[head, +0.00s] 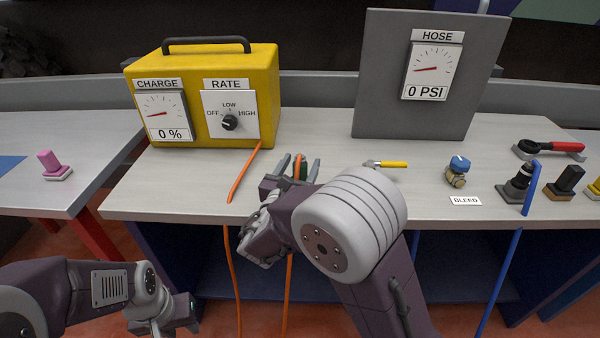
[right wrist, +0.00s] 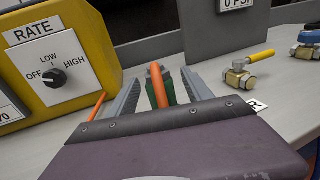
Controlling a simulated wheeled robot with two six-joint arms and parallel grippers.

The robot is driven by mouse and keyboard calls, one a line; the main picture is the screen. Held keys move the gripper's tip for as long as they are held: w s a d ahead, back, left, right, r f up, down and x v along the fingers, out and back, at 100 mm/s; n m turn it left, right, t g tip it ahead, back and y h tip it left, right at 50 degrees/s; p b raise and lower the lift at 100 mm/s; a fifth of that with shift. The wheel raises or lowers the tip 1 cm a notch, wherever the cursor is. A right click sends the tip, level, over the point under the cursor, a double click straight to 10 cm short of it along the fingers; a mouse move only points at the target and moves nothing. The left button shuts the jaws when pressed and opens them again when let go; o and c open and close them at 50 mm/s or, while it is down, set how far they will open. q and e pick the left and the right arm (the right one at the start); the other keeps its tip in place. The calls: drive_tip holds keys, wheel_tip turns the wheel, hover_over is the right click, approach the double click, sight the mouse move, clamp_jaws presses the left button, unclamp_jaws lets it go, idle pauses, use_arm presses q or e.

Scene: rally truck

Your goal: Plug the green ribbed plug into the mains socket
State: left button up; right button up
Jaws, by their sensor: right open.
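The green plug (right wrist: 171,90) stands on the workbench with an orange cable (right wrist: 157,84) at it. It lies between the two fingers of my right gripper (right wrist: 160,88), which are spread apart on either side of it. In the head view only a bit of the green plug (head: 304,171) shows between the fingertips of the right gripper (head: 298,166); my wrist hides the rest. I cannot make out its ribs. My left gripper (head: 178,312) is low at the left, below the bench and far from the plug; its jaws are unclear. I cannot identify the mains socket in either view.
A yellow charger (head: 200,75) with gauge and rate knob stands left of the plug. A grey hose panel (head: 425,80) stands behind. A yellow-handled valve (head: 388,164), a blue-knobbed valve (head: 457,170) and several plugs stand to the right. A pink plug (head: 52,165) is far left.

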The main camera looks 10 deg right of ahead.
sight(300, 155)
clamp_jaws()
wheel_tip(300, 155, up, 5)
drive_tip(key=shift+f+p, duration=0.2)
drive_tip(key=shift+p, duration=0.7)
drive_tip(key=s+d+r+p, duration=0.2)
drive_tip(key=s+d+r, duration=0.3)
drive_tip(key=s, duration=0.5)
drive_tip(key=shift+s+d+r, duration=0.2)
drive_tip(key=shift+d+r, duration=0.05)
drive_tip(key=shift+r, duration=0.45)
drive_tip(key=shift+r, duration=0.15)
wheel_tip(300, 155, up, 5)
drive_tip(key=p, duration=0.5)
drive_tip(key=shift+r, duration=0.1)
